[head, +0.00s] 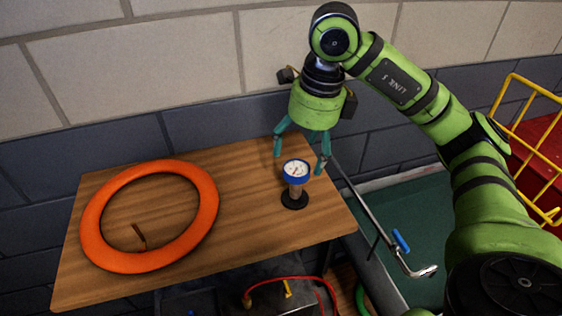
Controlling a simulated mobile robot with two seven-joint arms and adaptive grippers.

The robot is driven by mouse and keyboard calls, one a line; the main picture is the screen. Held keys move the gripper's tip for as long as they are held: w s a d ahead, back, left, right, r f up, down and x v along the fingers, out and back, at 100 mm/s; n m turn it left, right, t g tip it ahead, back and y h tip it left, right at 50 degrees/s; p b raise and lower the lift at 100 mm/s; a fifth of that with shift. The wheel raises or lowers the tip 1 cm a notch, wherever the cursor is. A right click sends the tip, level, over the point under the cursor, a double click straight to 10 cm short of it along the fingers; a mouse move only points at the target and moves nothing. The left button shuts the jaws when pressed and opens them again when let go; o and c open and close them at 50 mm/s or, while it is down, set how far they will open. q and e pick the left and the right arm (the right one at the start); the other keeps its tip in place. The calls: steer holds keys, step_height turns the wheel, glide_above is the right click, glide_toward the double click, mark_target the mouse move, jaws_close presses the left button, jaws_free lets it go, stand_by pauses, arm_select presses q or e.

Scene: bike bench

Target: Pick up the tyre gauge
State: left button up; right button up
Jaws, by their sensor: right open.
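The tyre gauge (296,172) has a round white dial with a blue rim. It stands upright on a dark round base near the right side of the wooden bench top. My right gripper (300,163) comes down from above with its teal fingers open and spread. The fingers show just behind and to either side of the dial in the picture; I cannot tell whether they touch it. My left gripper is not in view.
An orange tyre (93,223) lies on the left of the wooden bench (240,225), with a small brown item (139,237) inside its ring. A metal bar (368,212) slopes past the bench's right edge. A yellow wire basket (530,135) stands at far right. A brick wall is behind.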

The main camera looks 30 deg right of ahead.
mark_target(299, 169)
steer(key=f, duration=0.1)
steer(key=p, duration=0.1)
steer(key=s+f+p, duration=0.1)
steer(key=shift+a+f, duration=0.3)
steer(key=f, duration=0.1)
steer(key=w+f+p, duration=0.1)
steer(key=shift+a+f, duration=0.15)
steer(key=shift+f, duration=0.2)
steer(key=shift+f+p, duration=0.35)
steer(key=shift+f, duration=0.25)
steer(key=c, duration=1.2)
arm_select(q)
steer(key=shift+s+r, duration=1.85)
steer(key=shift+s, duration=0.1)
arm_select(e)
steer(key=shift+a, duration=0.1)
steer(key=shift+c, duration=0.8)
